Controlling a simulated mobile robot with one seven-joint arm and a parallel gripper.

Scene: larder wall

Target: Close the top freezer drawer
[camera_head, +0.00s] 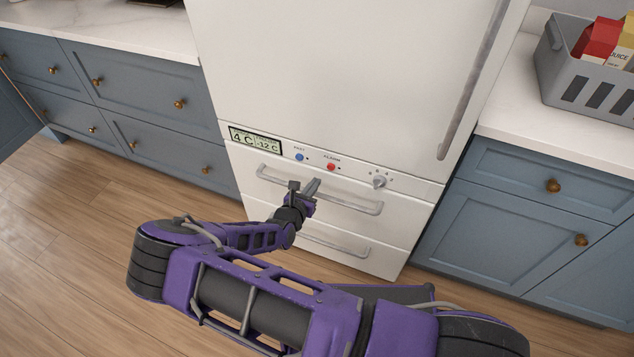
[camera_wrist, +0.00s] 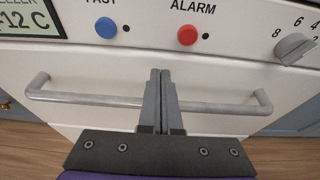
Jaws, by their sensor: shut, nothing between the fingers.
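The top freezer drawer (camera_head: 401,208) is a white front with a grey bar handle (camera_head: 345,205), just below the fridge's control strip. Its front looks about level with the strip, with no clear gap; I cannot tell whether it is fully shut. My gripper (camera_head: 311,186) is in front of this drawer, near the handle's middle. In the wrist view, my gripper (camera_wrist: 160,75) is shut and empty, its fingers upright across the handle (camera_wrist: 205,106). The fingers hide the middle of the handle. I cannot tell whether they touch it or the drawer front (camera_wrist: 218,124).
The control strip has a display (camera_head: 256,141), a blue button (camera_head: 299,157), a red button (camera_head: 331,167) and a knob (camera_head: 379,181). A lower freezer drawer (camera_head: 385,257) sits below. Blue cabinets (camera_head: 508,242) flank the fridge. A grey basket (camera_head: 580,88) stands on the right counter.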

